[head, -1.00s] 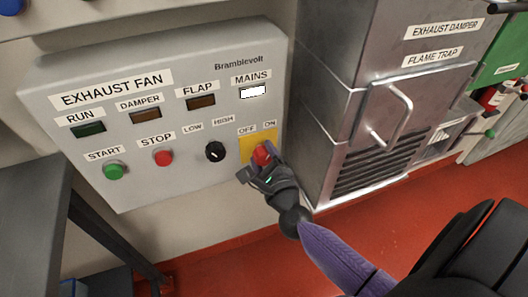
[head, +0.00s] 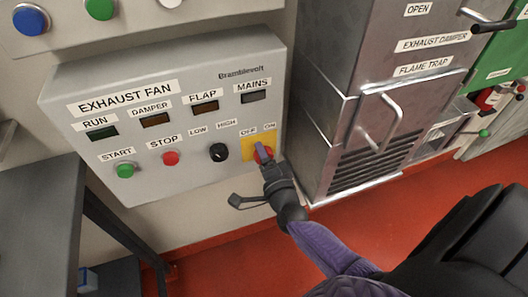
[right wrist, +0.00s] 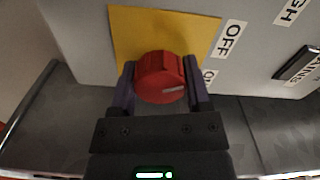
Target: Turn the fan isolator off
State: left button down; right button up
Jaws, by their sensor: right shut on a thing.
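The fan isolator is a red rotary knob (head: 264,153) on a yellow plate (head: 249,147), under OFF and ON labels, at the lower right of the grey EXHAUST FAN panel (head: 200,185). My right gripper (head: 262,156) is shut on the knob. In the right wrist view the red knob (right wrist: 160,77) sits between the two fingers of the gripper (right wrist: 159,90), one on each side. A pale mark shows on the knob's face, near its right side. The MAINS lamp (head: 254,97) is dark. My left gripper is not in view.
The panel also has a black LOW/HIGH knob (head: 219,152), a red STOP button (head: 171,158) and a green START button (head: 125,170). A steel cabinet (head: 330,110) with a handle stands close on the right. A dark table (head: 40,215) is at the left.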

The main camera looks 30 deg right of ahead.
jog(key=shift+n+p, duration=0.35)
jog(key=shift+n, duration=0.75)
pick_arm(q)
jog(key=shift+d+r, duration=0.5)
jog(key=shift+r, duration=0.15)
pick_arm(e)
jog(key=shift+f+n, duration=0.1)
jog(key=shift+n, duration=0.7)
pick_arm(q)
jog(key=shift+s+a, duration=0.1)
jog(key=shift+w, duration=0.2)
pick_arm(e)
jog(key=o, duration=1.3)
jog(key=shift+c, duration=0.2)
pick_arm(q)
jog(key=p, duration=0.1)
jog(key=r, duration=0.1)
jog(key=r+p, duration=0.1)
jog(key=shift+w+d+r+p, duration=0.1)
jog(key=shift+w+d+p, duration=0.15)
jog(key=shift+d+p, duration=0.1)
pick_arm(e)
jog(key=v, duration=1)
